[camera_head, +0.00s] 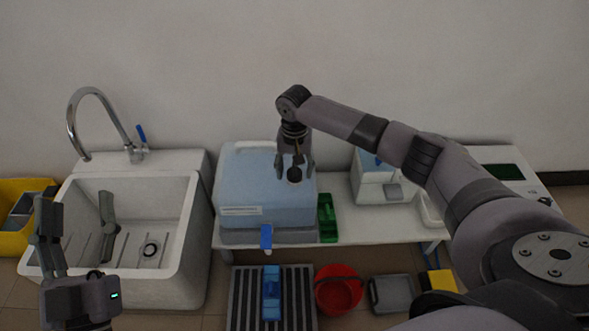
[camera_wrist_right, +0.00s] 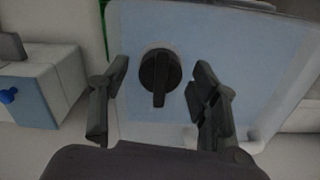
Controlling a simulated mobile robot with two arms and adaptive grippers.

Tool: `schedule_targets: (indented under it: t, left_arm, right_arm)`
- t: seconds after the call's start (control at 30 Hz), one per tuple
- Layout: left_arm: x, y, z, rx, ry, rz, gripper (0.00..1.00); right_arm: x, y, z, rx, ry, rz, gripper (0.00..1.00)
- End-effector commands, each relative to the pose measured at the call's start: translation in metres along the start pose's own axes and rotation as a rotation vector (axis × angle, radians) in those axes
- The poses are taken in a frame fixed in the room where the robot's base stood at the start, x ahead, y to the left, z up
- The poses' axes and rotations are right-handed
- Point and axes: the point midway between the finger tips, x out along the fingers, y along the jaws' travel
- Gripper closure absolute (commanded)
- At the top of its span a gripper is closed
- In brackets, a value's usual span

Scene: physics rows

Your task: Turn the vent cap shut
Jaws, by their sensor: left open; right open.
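The vent cap (camera_wrist_right: 160,77) is a dark round knob with a raised grip bar, on a pale collar. It sits on top of the light blue box (camera_head: 262,185), near its right side; the cap also shows in the head view (camera_head: 294,174). My right gripper (camera_head: 296,168) points down just above the cap. In the right wrist view its fingers (camera_wrist_right: 160,108) are open, one on each side of the cap, with gaps to both. The bar points toward the gripper's palm. My left gripper (camera_head: 76,225) is open and empty in front of the sink, far from the cap.
The white sink (camera_head: 190,240) with a tall faucet (camera_head: 90,100) stands left of the box. A green tray (camera_head: 327,218) and a white-blue box (camera_head: 375,185) are to the right on the table. A red bucket (camera_head: 338,290) and a striped mat (camera_head: 243,300) lie below.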

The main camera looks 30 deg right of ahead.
Motion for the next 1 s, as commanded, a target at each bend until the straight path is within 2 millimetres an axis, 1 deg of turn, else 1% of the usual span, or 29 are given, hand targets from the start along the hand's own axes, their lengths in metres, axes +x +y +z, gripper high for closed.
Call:
schedule_targets:
  t: [0.1,0.8,1.0]
  left_arm:
    - [0.0001,0.0000,0.0001,0.000,-0.001,0.000,0.44]
    - [0.0001,0.0001,0.0008,0.000,-0.003,0.000,0.44]
    - [0.0008,0.0000,0.0023,0.000,-0.017,0.000,0.44]
  right_arm:
    - [0.0000,0.0000,0.0002,0.000,0.000,0.000,0.44]
    - [-0.0002,0.0002,0.0000,0.000,0.000,0.001,0.91]
    - [-0.0007,0.0003,0.0000,-0.002,-0.001,0.001,0.92]
